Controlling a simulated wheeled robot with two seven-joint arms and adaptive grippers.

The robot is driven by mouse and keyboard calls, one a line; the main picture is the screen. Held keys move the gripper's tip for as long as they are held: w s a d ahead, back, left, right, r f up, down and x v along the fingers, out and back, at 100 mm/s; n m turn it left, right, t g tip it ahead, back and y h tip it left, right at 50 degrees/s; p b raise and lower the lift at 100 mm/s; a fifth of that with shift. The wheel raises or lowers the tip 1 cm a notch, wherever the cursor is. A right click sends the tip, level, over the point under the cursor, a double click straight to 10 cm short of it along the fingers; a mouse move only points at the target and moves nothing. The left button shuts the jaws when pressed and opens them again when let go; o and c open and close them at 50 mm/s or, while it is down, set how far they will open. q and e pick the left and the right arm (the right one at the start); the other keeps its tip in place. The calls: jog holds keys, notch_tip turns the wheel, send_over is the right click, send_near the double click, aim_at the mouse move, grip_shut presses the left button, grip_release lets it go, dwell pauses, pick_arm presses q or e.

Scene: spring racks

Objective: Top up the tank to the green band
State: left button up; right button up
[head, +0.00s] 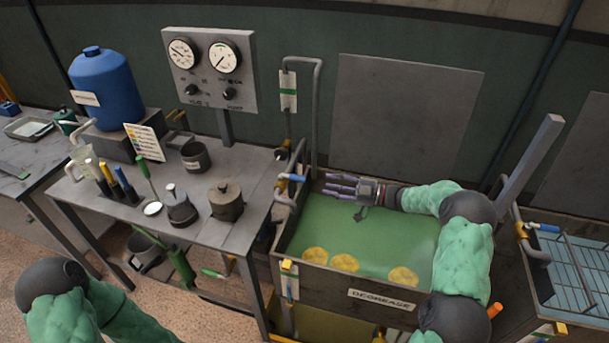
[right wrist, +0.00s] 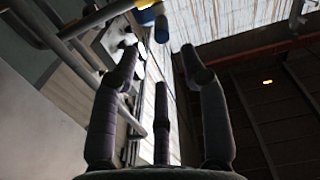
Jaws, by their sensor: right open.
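The tank (head: 330,280), labelled DEGREASE, holds green liquid (head: 380,235) with yellow round pieces in it. A grey pipe comes down at its back left corner to a tap with a blue handle (head: 292,177). A white plate with a green band (head: 288,91) is on the upright pipe above. My right gripper (head: 338,186) is open and empty over the tank's back left, its fingers pointing left, a little apart from the blue handle. A blue part also shows beyond the fingers in the right wrist view (right wrist: 161,28). My left gripper is out of view.
A metal table (head: 225,235) on the left carries a gauge panel (head: 212,70), a blue drum (head: 103,88), pots and tools. A second tank (head: 575,265) with a blue-handled tap (head: 543,228) stands on the right. A grey post (head: 530,160) rises between the tanks.

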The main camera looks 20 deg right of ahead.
aim_at(303, 180)
jog(key=b+x, duration=0.1)
jog(key=x, duration=0.8)
jog(key=shift+w+a, duration=0.2)
jog(key=shift+a, duration=0.1)
grip_shut()
